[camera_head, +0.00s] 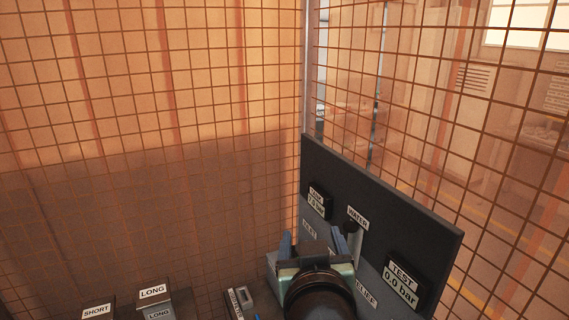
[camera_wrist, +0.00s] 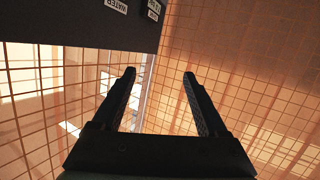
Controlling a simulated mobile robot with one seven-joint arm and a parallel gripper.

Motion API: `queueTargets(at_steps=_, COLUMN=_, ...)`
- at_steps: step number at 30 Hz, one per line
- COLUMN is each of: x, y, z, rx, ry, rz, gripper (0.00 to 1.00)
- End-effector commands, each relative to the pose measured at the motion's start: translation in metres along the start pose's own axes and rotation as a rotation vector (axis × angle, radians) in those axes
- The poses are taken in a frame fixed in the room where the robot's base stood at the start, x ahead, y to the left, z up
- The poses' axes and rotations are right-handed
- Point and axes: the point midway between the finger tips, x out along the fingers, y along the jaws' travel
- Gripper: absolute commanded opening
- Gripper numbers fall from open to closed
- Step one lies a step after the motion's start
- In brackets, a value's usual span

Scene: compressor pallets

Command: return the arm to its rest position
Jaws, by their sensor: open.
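My gripper (camera_head: 314,243) is in the lower middle of the head view, in front of the dark panel. Its two fingers are spread apart with nothing between them. In the wrist view my gripper (camera_wrist: 160,80) is open and empty, pointing toward the wire mesh. My arm's dark wrist hides part of the panel's lower labels in the head view. I cannot tell how far the fingertips are from the panel.
The dark panel (camera_head: 430,228) carries a TEST display (camera_head: 402,282) reading 0.0 bar and a WATER label (camera_head: 358,217). Boxes labelled SHORT (camera_head: 97,311) and LONG (camera_head: 153,292) stand at the lower left. Orange wire mesh (camera_head: 200,120) encloses the back and right.

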Motion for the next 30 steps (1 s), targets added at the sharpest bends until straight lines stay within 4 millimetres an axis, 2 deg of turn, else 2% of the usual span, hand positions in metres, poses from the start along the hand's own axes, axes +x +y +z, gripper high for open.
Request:
queueTargets(at_steps=1, x=-0.011, y=-0.025, z=-0.026, rx=0.038, ry=0.085, rz=-0.033, gripper=0.76)
queueTargets(at_steps=3, x=-0.030, y=-0.055, z=-0.058, rx=0.103, ry=0.196, rz=-0.081, gripper=0.76)
queueTargets(at_steps=5, x=-0.046, y=-0.045, z=-0.094, rx=0.117, ry=0.327, rz=-0.064, gripper=0.76)
queueTargets(at_steps=6, x=-0.060, y=-0.041, z=-0.117, rx=0.118, ry=0.415, rz=-0.057, gripper=0.76)
queueTargets(at_steps=9, x=-0.101, y=-0.032, z=-0.170, rx=0.123, ry=0.627, rz=-0.044, gripper=0.76)
queueTargets(at_steps=13, x=-0.157, y=-0.022, z=-0.218, rx=0.127, ry=0.863, rz=-0.028, gripper=0.76)
queueTargets(at_steps=15, x=-0.181, y=-0.018, z=-0.234, rx=0.128, ry=0.955, rz=-0.021, gripper=0.76)
queueTargets(at_steps=19, x=-0.207, y=-0.014, z=-0.248, rx=0.130, ry=1.051, rz=-0.014, gripper=0.76)
queueTargets(at_steps=30, x=-0.212, y=-0.013, z=-0.251, rx=0.130, ry=1.067, rz=-0.013, gripper=0.76)
